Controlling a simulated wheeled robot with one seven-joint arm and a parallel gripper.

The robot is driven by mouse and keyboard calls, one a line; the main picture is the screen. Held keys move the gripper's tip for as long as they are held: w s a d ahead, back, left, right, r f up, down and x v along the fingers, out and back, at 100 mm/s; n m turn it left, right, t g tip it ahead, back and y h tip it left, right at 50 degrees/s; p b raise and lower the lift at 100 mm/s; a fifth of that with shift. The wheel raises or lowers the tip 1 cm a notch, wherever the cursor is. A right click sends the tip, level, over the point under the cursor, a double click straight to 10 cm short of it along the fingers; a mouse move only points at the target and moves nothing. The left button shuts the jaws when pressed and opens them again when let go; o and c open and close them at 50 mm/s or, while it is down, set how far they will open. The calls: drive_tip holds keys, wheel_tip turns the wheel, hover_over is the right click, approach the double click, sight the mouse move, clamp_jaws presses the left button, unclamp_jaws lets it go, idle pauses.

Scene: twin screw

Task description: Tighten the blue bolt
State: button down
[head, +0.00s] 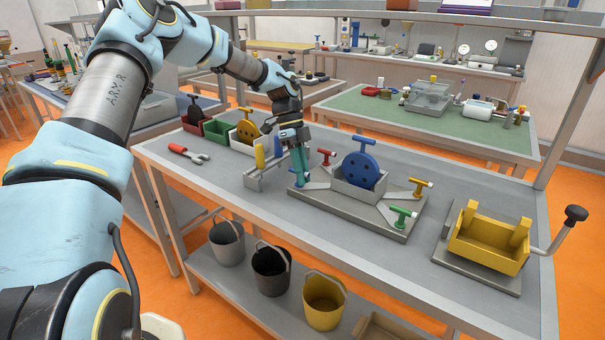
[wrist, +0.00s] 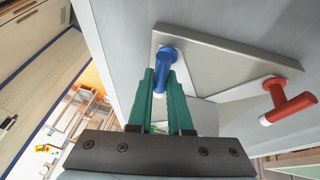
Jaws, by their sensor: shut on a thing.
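The blue bolt (wrist: 165,58) has a round head and a bar handle with a white tip, and it stands at one corner of the grey fixture plate (wrist: 220,52). My gripper (wrist: 164,85) has its teal fingers on either side of the handle and is shut on it. In the head view my gripper (head: 299,181) reaches down at the left end of the plate (head: 345,218), hiding the blue bolt. A blue disc (head: 360,169) with a blue T-handle stands in a grey holder in the middle of the plate.
A red bolt (head: 326,157), yellow bolt (head: 421,187) and green bolt (head: 403,216) stand at other plate corners. A grey holder with yellow pieces (head: 262,172) is close left of my gripper. A yellow cradle (head: 487,239) with a crank stands at right.

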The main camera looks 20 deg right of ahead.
drive_tip(key=shift+a+f, duration=0.1)
drive_tip(key=c, duration=0.8)
unclamp_jaws()
drive_tip(key=shift+c, duration=0.2)
drive_tip(key=b+v, duration=0.3)
drive_tip(key=v, duration=0.8)
